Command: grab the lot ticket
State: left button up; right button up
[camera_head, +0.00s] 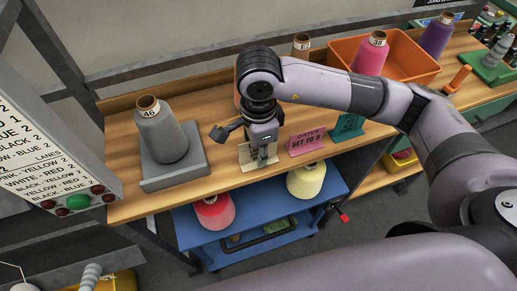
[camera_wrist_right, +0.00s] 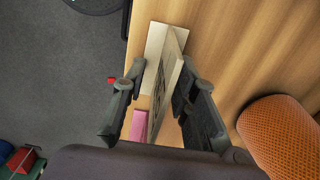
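The lot ticket appears to be the cream card stand (camera_head: 245,155) near the front edge of the wooden shelf; its text is not readable. My right gripper (camera_head: 262,150) is down over it and hides part of it. In the right wrist view the cream card (camera_wrist_right: 168,70) stands upright between the two fingers of my right gripper (camera_wrist_right: 158,100). The fingers are spread, with a visible gap on the left side of the card, and the card is nearer the right finger. My left gripper is not in view.
A pink sign (camera_head: 307,142) and a teal sign (camera_head: 348,126) stand to the right. A grey cone (camera_head: 162,132) on a grey block (camera_head: 190,171) stands left. An orange textured cone (camera_wrist_right: 281,132) is close to the right finger. A blue cart (camera_head: 262,236) is below the shelf edge.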

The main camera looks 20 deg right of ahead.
jog(key=shift+c, duration=0.2)
grip_shut()
jog(key=shift+r, duration=0.1)
